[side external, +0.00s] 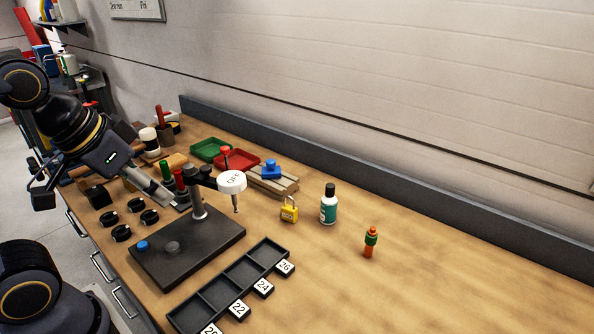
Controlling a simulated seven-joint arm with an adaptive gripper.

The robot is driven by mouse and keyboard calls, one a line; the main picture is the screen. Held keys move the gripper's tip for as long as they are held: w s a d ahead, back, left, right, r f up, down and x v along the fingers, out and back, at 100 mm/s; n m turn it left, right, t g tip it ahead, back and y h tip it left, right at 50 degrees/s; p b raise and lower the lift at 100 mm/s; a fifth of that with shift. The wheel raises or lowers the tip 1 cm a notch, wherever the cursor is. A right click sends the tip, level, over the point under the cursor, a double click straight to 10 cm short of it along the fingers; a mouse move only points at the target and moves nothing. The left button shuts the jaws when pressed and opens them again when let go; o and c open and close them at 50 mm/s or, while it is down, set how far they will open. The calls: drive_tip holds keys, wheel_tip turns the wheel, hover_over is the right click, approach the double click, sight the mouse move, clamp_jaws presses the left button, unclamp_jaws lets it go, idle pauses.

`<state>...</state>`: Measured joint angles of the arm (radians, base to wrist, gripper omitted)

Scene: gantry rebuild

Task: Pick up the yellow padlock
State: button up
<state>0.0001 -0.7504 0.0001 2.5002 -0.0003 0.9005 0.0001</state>
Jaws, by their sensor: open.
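The yellow padlock (289,213) stands on the wooden bench near the middle of the side external view, its shackle up. It is left of a teal bottle with a black cap (328,206) and apart from it. My gripper (162,194) is open, above the left part of the bench, well to the left of the padlock. The black stand with the round white OFF head lies between them. Nothing shows between my fingers, though they are small and partly lost against the clutter behind.
The black stand (183,259) has a post and overhanging head. A compartment tray (222,290) with numbered tags lies in front. A grooved block with a blue knob (270,176) is behind the padlock. An orange-and-green item (370,242) stands right. The right bench is mostly clear.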

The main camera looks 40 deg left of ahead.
idle(0.3)
drive_tip(key=shift+c, duration=0.8)
